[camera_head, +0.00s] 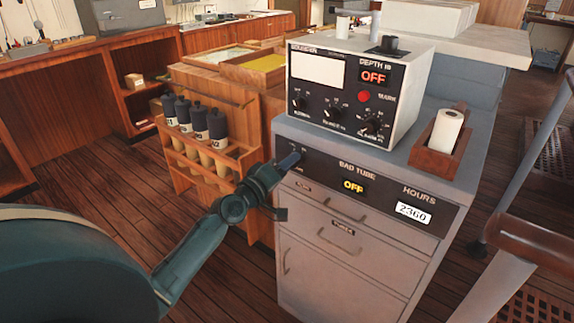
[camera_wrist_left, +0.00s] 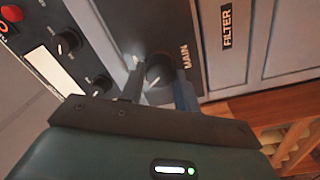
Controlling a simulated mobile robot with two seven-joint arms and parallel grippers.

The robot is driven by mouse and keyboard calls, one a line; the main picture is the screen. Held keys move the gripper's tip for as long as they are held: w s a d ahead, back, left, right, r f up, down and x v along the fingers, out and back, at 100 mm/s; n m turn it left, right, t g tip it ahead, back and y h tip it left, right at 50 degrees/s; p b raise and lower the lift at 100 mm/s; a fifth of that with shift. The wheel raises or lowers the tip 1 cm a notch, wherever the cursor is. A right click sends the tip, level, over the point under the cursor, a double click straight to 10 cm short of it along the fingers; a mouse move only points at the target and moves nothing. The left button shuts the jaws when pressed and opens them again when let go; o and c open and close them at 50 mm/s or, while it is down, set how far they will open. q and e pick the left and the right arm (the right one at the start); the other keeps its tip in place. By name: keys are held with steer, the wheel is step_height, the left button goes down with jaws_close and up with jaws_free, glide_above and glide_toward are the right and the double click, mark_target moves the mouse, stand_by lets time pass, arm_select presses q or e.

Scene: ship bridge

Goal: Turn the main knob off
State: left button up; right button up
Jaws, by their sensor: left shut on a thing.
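The main knob (camera_wrist_left: 158,67) is a dark round knob with a white pointer mark, beside the label MAIN in the left wrist view. My left gripper (camera_wrist_left: 160,84) has one finger on each side of it and is shut on it. In the head view the left gripper (camera_head: 287,161) reaches the left end of the cabinet's black panel (camera_head: 318,170) and hides the knob. The panel's BAD TUBE display (camera_head: 353,187) shows a lit yellow OFF. The right gripper is not in view.
The depth unit (camera_head: 400,108) stands on the cabinet, with its own small knobs and a red OFF display (camera_head: 374,76). A wooden box with a paper roll (camera_head: 446,132) is to its right. A wooden rack with dark bottles (camera_head: 199,121) stands close left of my gripper.

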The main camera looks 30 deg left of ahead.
arm_select(q)
steer(key=o, duration=1)
steer(key=shift+c, duration=0.2)
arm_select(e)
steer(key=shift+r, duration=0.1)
arm_select(q)
steer(key=s+a+b, duration=0.1)
steer(key=s, duration=1.2)
steer(key=shift+a+f+b, duration=0.2)
steer(key=shift+f+b, duration=0.05)
steer(key=shift+b, duration=0.1)
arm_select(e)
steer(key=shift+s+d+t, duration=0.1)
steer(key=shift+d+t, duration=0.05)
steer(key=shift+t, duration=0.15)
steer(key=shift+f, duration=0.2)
